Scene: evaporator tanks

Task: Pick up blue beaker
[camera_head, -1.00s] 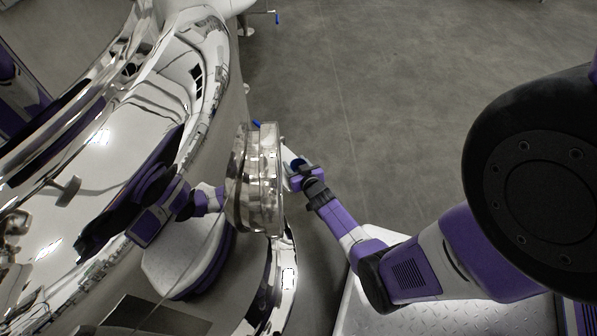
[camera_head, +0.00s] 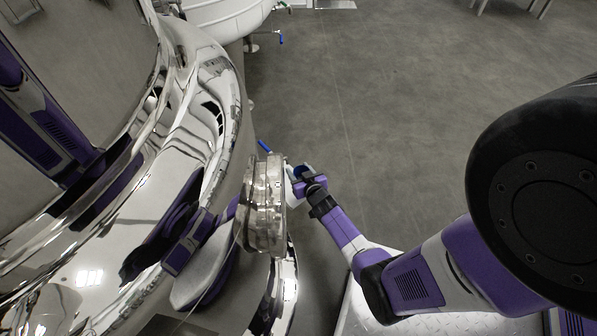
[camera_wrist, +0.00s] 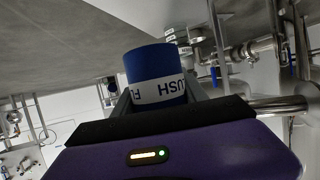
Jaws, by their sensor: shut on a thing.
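The blue beaker (camera_wrist: 153,64) is a blue cylinder with a white lettered band, seen in the wrist view between the fingers of my gripper (camera_wrist: 160,97). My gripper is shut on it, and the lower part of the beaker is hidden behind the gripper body. In the head view, my gripper (camera_head: 306,178) is just right of the round steel flange on the tank. A small blue and white part of the beaker (camera_head: 297,172) shows at its tip; the rest is hidden.
The shiny steel tank (camera_head: 110,190) fills the left side, with a round flange (camera_head: 265,205) close beside my gripper. A blue-handled valve (camera_head: 264,146) sticks out just above the flange. Open grey floor (camera_head: 400,90) lies at the upper right, and a white tank (camera_head: 225,15) stands farther off.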

